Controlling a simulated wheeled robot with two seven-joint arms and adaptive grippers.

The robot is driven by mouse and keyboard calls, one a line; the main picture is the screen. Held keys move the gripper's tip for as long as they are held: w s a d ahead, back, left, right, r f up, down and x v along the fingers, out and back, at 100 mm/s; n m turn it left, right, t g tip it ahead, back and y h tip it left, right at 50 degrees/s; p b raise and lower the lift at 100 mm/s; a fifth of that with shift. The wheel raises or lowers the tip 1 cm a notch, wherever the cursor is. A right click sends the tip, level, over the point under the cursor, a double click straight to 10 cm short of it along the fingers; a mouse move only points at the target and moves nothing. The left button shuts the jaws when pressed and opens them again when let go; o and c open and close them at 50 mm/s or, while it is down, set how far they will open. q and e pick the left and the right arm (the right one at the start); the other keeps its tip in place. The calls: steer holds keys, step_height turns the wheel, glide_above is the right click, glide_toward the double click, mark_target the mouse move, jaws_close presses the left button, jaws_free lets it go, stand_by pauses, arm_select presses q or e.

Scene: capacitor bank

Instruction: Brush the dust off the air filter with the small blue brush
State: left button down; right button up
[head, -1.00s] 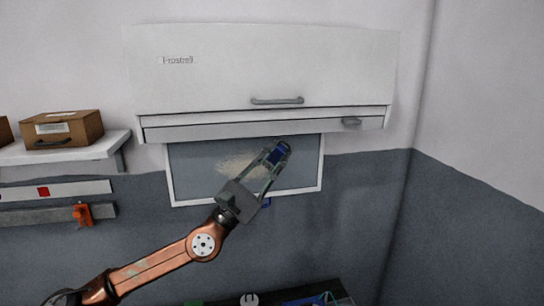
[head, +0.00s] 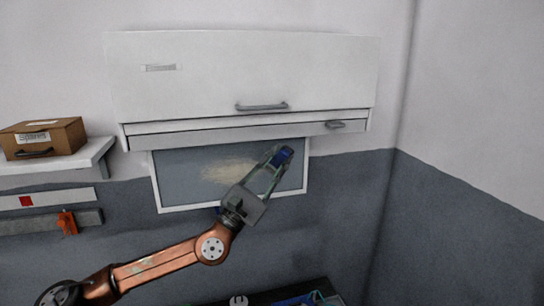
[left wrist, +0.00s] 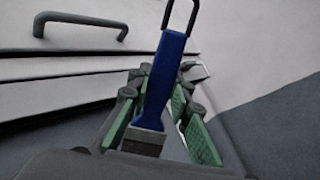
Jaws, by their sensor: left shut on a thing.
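The air filter (head: 180,180) is a grey panel in a white frame below the white wall cabinet. A tan dust patch (head: 226,172) lies on the middle of its face. My left gripper (head: 275,165) is in front of the filter's right part, shut on the small blue brush (head: 284,155). In the left wrist view the brush (left wrist: 165,75) stands between the green pads of the gripper (left wrist: 160,112), its dark loop upward and its grey end low. I cannot tell whether the brush touches the filter. My right gripper is out of view.
The white cabinet (head: 230,75) has a grey handle (head: 262,106) and a drawer-like strip above the filter. A shelf (head: 95,154) with a cardboard box (head: 43,138) is at left, above a rail with an orange item (head: 67,222). The wall right of the filter is clear.

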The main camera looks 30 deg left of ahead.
arm_select(q)
steer(key=shift+w+d, duration=0.2)
steer(key=shift+w, duration=0.15)
steer(key=shift+y, duration=0.3)
steer(key=shift+f+b, duration=0.7)
steer(key=shift+f, duration=0.3)
steer(key=shift+r, duration=0.1)
